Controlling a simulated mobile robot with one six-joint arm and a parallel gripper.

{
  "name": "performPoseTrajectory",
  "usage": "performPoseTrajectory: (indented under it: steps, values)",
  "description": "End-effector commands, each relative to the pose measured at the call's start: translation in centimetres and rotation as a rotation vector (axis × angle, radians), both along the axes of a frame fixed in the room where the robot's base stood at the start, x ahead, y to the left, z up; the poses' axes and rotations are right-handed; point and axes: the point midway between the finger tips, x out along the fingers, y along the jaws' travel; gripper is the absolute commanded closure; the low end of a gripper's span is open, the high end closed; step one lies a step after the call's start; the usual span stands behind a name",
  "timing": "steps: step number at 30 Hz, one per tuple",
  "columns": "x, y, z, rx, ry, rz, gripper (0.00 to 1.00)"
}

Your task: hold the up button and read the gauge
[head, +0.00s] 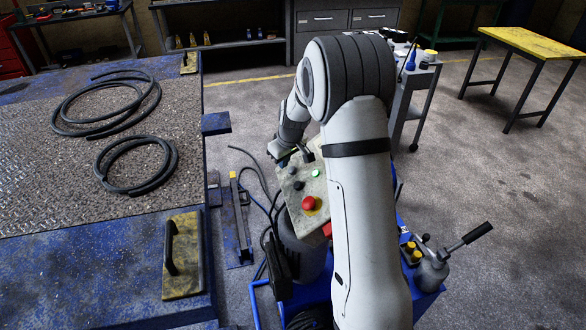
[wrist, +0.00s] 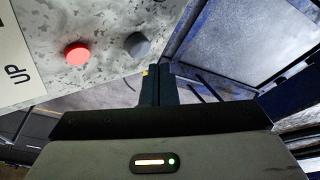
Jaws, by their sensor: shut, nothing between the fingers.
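The control box (head: 292,189) has a speckled grey panel with a red mushroom button (head: 308,203), a lit green lamp (head: 316,173) and dark buttons. Which button the label belongs to is unclear. My gripper (wrist: 158,70) is shut and empty, its tips appearing just below the dark grey button near the panel's edge. Contact cannot be told. In the head view my arm partly hides the box. I see no readable gauge.
A blue trolley unit with a pump and lever (head: 433,264) stands at the lower right. A blue platform (head: 100,270) with coiled hoses (head: 137,168) is on the left. Cables hang beside the box. A grey cart (head: 418,90) and yellow-topped table (head: 530,42) stand behind, with open floor between.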

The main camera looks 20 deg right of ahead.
Motion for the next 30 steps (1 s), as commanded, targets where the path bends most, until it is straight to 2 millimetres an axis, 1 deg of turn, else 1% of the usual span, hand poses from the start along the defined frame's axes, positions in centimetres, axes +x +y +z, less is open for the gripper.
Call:
performPoseTrajectory:
  steps: [1,3,12,30]
  values:
    - [0.0,0.3,0.6,0.000,-0.001,0.003,1.00]
    - [0.0,0.8,1.2,0.000,-0.001,0.003,1.00]
    - [0.0,2.5,3.4,-0.001,-0.002,0.002,1.00]
    - [0.0,2.7,3.4,0.000,-0.001,0.000,1.00]
